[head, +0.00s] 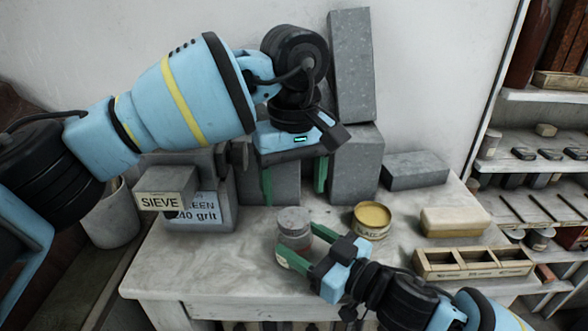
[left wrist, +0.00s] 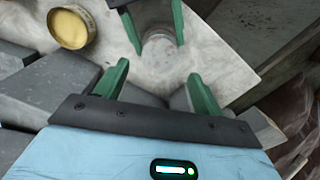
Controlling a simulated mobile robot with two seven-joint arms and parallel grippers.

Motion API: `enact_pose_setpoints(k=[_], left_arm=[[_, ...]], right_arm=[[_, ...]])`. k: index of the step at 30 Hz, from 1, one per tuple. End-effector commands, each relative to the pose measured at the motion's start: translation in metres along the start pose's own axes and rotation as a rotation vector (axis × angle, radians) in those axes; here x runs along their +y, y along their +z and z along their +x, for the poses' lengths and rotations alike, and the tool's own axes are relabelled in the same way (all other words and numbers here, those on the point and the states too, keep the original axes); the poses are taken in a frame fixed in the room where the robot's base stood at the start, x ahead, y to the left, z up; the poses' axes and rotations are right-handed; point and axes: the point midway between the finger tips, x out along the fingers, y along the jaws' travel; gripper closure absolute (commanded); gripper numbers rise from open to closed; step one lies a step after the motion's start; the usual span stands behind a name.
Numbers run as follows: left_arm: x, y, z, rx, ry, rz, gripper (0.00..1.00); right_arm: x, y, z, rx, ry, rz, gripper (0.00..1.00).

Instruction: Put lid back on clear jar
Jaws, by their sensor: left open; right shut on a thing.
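The clear jar (head: 294,226) stands on the marble-topped table, left of the round tin. Its top shows as a greyish disc; I cannot tell whether this is a lid or what is inside. My right gripper (head: 306,247) is shut on the jar, with its green fingers on either side. The left wrist view also shows the jar (left wrist: 158,48) between those fingers. My left gripper (head: 294,184) is open and empty, pointing down above and behind the jar. Its fingers (left wrist: 157,88) are wide apart in the left wrist view. I see no separate lid.
An open tin of yellow stuff (head: 372,217) stands right of the jar. A cream block (head: 455,221) and a wooden divided tray (head: 473,262) lie farther right. Grey blocks (head: 355,165) stand at the back. A box signed SIEVE (head: 163,200) is at left.

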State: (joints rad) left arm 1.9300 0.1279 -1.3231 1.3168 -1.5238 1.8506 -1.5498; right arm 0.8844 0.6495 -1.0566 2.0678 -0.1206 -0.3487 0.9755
Motion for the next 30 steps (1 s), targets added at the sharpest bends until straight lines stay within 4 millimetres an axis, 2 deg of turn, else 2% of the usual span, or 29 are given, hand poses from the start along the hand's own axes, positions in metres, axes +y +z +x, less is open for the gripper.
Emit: enact_pose_setpoints(k=[30], left_arm=[[0.001,0.0,-0.011,0.001,0.0,-1.685,0.31]], right_arm=[[0.0,0.0,0.0,0.0,0.0,0.0,1.0]])
